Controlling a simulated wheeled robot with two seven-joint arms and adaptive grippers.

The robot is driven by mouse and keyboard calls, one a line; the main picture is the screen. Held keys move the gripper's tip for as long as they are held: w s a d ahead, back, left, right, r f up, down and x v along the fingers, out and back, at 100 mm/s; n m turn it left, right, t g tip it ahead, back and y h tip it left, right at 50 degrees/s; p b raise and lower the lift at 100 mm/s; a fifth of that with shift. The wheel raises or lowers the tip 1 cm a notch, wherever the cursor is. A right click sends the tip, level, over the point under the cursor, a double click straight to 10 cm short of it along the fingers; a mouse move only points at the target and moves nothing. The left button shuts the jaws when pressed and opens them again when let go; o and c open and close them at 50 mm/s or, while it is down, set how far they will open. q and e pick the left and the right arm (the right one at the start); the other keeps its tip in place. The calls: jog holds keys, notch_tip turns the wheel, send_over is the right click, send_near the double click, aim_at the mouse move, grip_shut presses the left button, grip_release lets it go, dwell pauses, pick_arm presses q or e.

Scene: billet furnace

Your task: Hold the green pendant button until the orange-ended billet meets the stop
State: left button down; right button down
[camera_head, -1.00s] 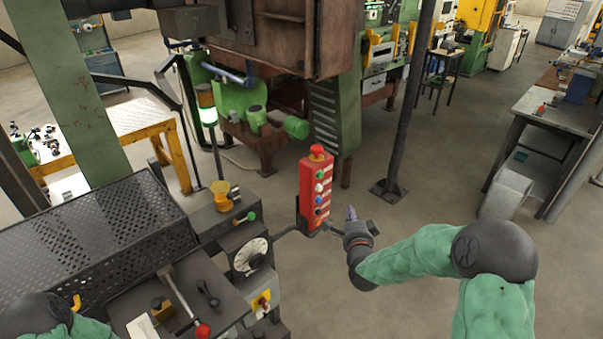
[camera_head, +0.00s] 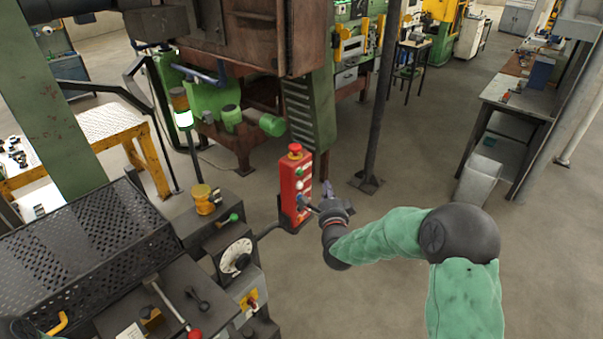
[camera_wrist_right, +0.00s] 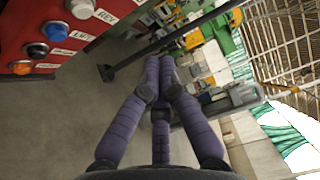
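The red pendant (camera_head: 296,190) stands upright near the middle of the head view, with a red mushroom cap on top and a column of buttons. Its green button (camera_head: 299,172) is just below the cap. My right gripper (camera_head: 327,188) is just right of the pendant, apart from the green button. Its purple fingers (camera_wrist_right: 160,75) are drawn together with nothing between them. My left gripper, the billet and the stop are not seen.
A machine with a perforated cover (camera_head: 90,235), levers and a dial (camera_head: 237,256) fills the lower left. The brown furnace (camera_head: 305,40) stands behind the pendant. A dark post (camera_head: 376,100) rises behind my right gripper.

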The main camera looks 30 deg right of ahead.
aim_at(300, 173)
jog(key=w+a, duration=0.2)
jog(key=w, duration=0.4)
jog(key=shift+w+a, duration=0.25)
jog(key=shift+a, duration=0.15)
dwell(1.2)
jog(key=shift+w+a+b, duration=0.15)
jog(key=shift+w+b, duration=0.25)
jog(key=shift+b, duration=0.2)
